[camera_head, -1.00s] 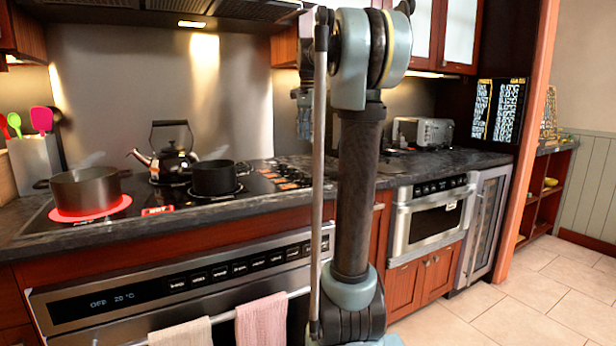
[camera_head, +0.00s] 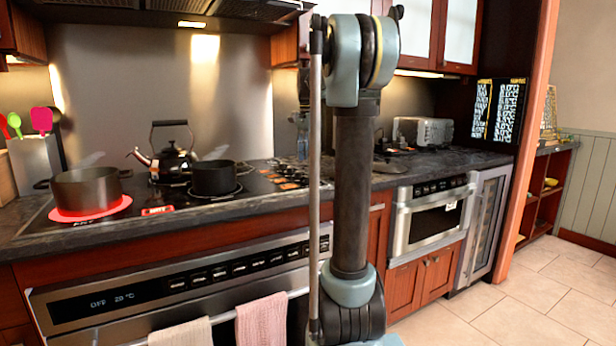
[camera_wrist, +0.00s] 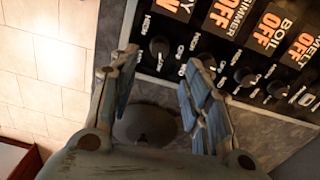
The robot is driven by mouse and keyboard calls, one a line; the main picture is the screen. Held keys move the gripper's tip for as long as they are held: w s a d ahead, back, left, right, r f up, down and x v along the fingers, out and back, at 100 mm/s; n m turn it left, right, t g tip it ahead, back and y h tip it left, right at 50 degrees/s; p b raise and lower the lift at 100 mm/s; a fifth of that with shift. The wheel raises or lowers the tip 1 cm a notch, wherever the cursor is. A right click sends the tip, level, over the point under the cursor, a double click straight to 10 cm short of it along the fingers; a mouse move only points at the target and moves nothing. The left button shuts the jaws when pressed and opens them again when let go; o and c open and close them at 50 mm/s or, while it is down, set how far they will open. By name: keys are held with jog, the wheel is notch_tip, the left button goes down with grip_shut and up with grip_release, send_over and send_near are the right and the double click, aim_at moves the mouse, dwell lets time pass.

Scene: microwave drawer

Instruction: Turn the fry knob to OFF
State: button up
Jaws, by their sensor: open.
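The cooktop's knob row shows in the wrist view. Its leftmost knob (camera_wrist: 160,47) is dark and round and sits below a cut-off orange display (camera_wrist: 178,8) whose word I cannot read. A second knob (camera_wrist: 206,62) and further knobs continue to the right. Orange displays read SIMMER OFF (camera_wrist: 224,18), BOIL OFF (camera_wrist: 268,30) and MELT OFF. Which knob is fry I cannot tell surely. My gripper (camera_wrist: 161,60) is open, with its fingertips near the leftmost knob; contact is unclear. In the head view, the gripper is partly hidden behind my arm.
A pot (camera_head: 86,188) stands on a glowing red burner at the left. A kettle (camera_head: 172,160) and a dark saucepan (camera_head: 213,177) stand on the cooktop. A toaster (camera_head: 423,131) stands on the counter at the right. The floor (camera_head: 540,295) at the right is clear.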

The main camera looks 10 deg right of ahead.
aim_at(308, 177)
notch_tip(308, 177, down, 8)
jog(key=shift+r, duration=0.25)
grip_shut()
